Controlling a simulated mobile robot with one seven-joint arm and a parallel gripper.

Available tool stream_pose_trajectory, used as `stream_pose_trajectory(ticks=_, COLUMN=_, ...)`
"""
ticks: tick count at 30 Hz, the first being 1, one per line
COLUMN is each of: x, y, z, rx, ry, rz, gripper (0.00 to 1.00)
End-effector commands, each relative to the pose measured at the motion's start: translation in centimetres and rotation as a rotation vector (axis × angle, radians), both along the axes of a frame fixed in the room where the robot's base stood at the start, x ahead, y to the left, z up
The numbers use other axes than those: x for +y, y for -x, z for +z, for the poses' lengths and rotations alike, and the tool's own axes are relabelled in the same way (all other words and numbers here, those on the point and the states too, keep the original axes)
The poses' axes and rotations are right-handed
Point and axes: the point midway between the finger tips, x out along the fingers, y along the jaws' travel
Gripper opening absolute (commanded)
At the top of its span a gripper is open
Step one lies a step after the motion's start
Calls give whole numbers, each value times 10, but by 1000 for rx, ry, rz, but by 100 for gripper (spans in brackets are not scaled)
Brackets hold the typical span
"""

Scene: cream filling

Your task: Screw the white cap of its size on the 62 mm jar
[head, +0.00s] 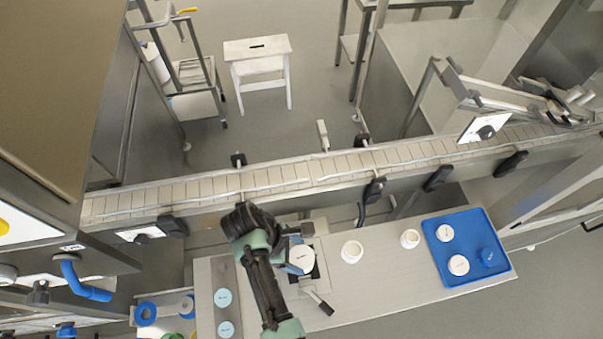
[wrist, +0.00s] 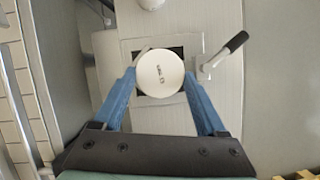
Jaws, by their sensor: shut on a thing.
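A round white cap (wrist: 160,74) with small dark writing on top sits between the blue fingers of my gripper (wrist: 159,80). The fingers touch it from both sides. In the head view the cap (head: 302,257) is over the clamp fixture on the bench, with my gripper (head: 297,262) at it. Whether a jar stands under the cap is hidden by the cap and fingers. Two white jars, one wider (head: 352,252) and one narrower (head: 410,239), stand open-looking to the right of the fixture. The writing is too small to read a size.
The fixture's black-handled lever (wrist: 227,52) sticks out on the right in the wrist view. A blue tray (head: 466,278) at the bench's right holds white caps (head: 445,233) and a blue piece (head: 490,257). Pale blue discs (head: 223,298) lie left. A conveyor (head: 290,178) runs behind.

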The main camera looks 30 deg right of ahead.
Motion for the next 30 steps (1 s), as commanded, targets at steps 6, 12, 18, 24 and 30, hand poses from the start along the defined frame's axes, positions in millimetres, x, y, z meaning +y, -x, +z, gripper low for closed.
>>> stream_pose_trajectory(ticks=6, x=0, y=-1, z=1, rx=-4, ry=2, rz=-31, gripper=25)
stream_pose_trajectory(ticks=12, x=-1, y=-3, z=1, rx=-5, ry=0, rz=-78, gripper=25)
stream_pose_trajectory(ticks=18, x=-4, y=-6, z=-1, rx=-5, ry=-1, rz=-372, gripper=25)
stream_pose_trajectory(ticks=24, x=-5, y=-6, z=0, rx=-4, ry=0, rz=-529, gripper=25)
stream_pose_trajectory(ticks=30, x=-4, y=-5, z=0, rx=-4, ry=1, rz=-531, gripper=25)
